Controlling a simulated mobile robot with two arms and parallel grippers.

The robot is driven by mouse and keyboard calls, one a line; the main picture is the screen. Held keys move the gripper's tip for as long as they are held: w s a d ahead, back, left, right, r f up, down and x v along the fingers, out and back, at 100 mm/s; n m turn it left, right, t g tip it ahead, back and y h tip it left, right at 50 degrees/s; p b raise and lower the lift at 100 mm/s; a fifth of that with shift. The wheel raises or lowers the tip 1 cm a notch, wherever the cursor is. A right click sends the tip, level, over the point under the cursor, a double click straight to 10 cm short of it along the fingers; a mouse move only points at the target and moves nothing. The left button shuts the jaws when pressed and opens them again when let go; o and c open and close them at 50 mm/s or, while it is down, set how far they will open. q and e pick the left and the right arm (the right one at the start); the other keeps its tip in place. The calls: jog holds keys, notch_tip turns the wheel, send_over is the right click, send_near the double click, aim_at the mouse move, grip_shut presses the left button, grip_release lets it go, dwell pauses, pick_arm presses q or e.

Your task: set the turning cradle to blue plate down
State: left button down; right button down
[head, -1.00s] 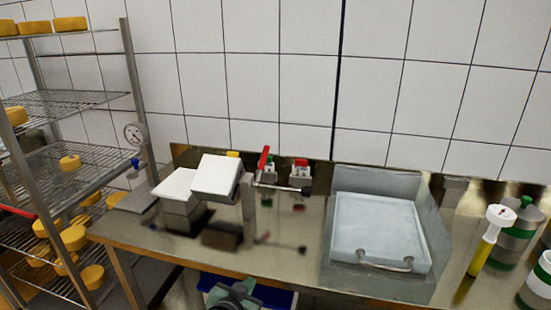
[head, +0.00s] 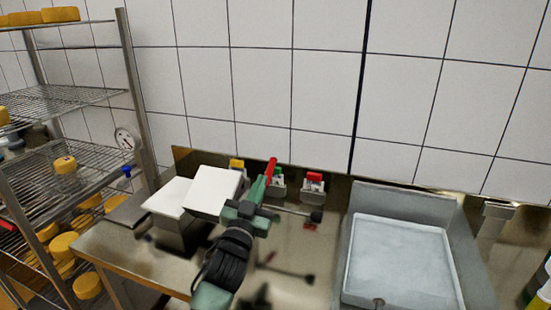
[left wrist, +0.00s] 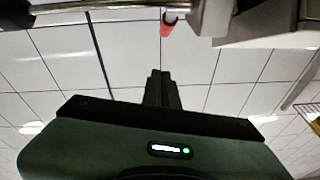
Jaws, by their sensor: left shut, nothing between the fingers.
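The turning cradle stands on the steel bench at the back left. Its white-topped tilted block (head: 213,190) sits beside a lower white-topped box (head: 168,197). A rod with a black knob (head: 316,215) sticks out to the right, and a red lever (head: 271,165) stands up near it. No blue plate face shows. My left gripper (head: 259,187) is shut and empty, in front of the cradle's right side, and hides its post. In the left wrist view the closed fingers (left wrist: 160,88) point toward the red lever's end (left wrist: 168,24); contact cannot be told. My right gripper is out of view.
Small yellow, green and red-topped items (head: 313,184) stand along the back wall. A grey basin (head: 400,265) fills the bench's right. A wire rack with yellow cheeses (head: 62,245) stands at the left. Bench between cradle and basin is mostly clear.

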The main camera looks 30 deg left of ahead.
pick_arm(q)
notch_tip(320, 180, up, 4)
jog(key=p, duration=0.2)
send_over(270, 171)
jog(key=s+d, duration=0.1)
jog(key=f, duration=0.3)
jog(key=shift+w+a, duration=0.2)
jog(key=shift+a, duration=0.05)
jog(key=shift+w+a+f, duration=0.2)
jog(key=shift+w+f, duration=0.1)
jog(key=shift+f, duration=0.25)
jog(key=shift+r, duration=0.1)
